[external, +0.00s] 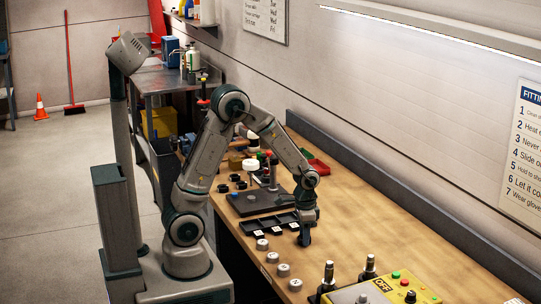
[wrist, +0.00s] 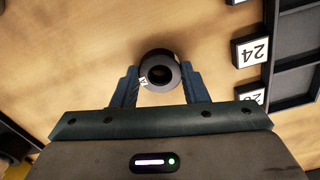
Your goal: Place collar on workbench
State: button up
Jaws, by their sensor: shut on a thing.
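My gripper (external: 304,238) is low over the workbench (external: 400,225), just right of the black compartment tray (external: 272,226). In the wrist view my gripper (wrist: 158,82) is shut on the collar (wrist: 146,61), a short dark ring with a round bore and a pale mark on its side. The collar sits between the two blue fingers, its bore facing the camera. Bare wood of the workbench (wrist: 90,40) shows around it. Whether the collar touches the wood I cannot tell. In the external view I cannot make out the collar at the fingertips.
Several grey round pieces (external: 272,257) stand along the bench's front edge. A yellow control box (external: 385,290) and upright posts (external: 328,272) are at the near end. A dark plate (external: 255,203) lies behind the tray. The bench is clear towards the wall on the right.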

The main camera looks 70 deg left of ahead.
jog(key=shift+f, duration=0.15)
jog(key=o, duration=1.1)
jog(key=shift+w+r, duration=0.1)
jog(key=shift+r, duration=0.5)
notch_tip(320, 180, up, 11)
jog(key=s+r+n+t, duration=0.1)
jog(key=s, duration=0.4)
jog(key=s+a+r+n+t, duration=0.1)
jog(key=s, duration=0.5)
jog(key=s+a+r+n+t, duration=0.1)
jog(key=s+r, duration=0.1)
jog(key=s, duration=0.4)
jog(key=shift+r+b, duration=0.1)
jog(key=shift+b, duration=0.2)
